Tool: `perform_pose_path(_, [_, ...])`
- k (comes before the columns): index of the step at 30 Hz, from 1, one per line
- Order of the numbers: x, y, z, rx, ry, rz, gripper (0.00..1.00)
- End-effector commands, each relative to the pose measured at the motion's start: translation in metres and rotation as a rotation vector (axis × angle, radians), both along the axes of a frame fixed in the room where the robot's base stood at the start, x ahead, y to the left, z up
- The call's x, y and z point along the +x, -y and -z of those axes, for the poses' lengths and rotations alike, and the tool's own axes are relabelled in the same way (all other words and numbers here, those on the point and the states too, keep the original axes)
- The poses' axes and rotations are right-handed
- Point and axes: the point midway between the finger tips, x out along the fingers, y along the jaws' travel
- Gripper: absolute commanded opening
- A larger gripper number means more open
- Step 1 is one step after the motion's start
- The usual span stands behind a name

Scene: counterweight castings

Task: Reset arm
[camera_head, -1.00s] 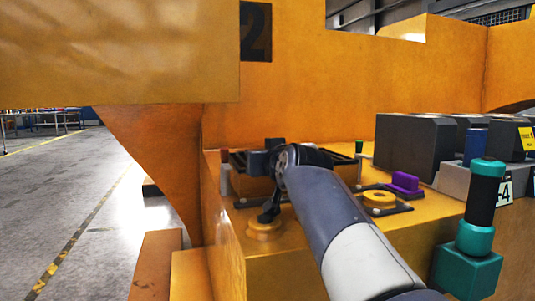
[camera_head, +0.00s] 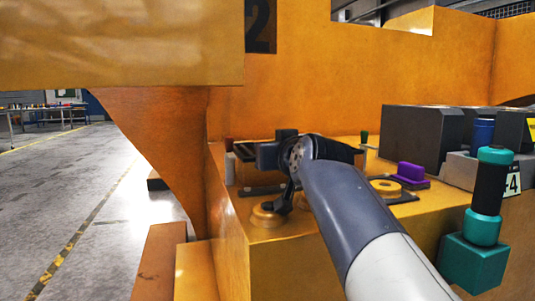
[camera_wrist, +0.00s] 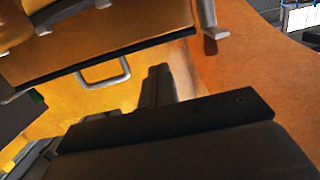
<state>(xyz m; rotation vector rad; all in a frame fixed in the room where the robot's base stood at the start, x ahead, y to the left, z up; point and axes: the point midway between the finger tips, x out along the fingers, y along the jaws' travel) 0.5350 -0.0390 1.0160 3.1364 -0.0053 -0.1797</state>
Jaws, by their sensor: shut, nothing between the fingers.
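My gripper (camera_head: 282,205) is at the end of my grey and white arm, in the middle of the head view. Its dark fingers point down and are shut with nothing between them. The fingertips are close to a round yellow knob (camera_head: 264,218) on the orange ledge; I cannot tell if they touch it. In the wrist view my dark gripper finger (camera_wrist: 158,84) sticks up past a wide dark bar, before an orange surface.
A yellow ring (camera_head: 385,187) and a purple block (camera_head: 411,173) sit right of my arm. Dark grey blocks (camera_head: 422,130) stand behind. A teal and black post (camera_head: 486,205) is at right. An orange overhang (camera_head: 120,45) hangs at upper left. Open floor (camera_head: 60,190) lies left.

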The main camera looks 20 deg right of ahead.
Motion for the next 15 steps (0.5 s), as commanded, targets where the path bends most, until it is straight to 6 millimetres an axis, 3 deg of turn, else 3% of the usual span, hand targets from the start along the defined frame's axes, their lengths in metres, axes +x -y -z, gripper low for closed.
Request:
perform_pose_path(7, [-0.046,0.000,-0.004,0.001,0.003,0.001,0.00])
perform_pose_path(15, [-0.069,0.000,-0.007,0.000,0.001,0.001,0.00])
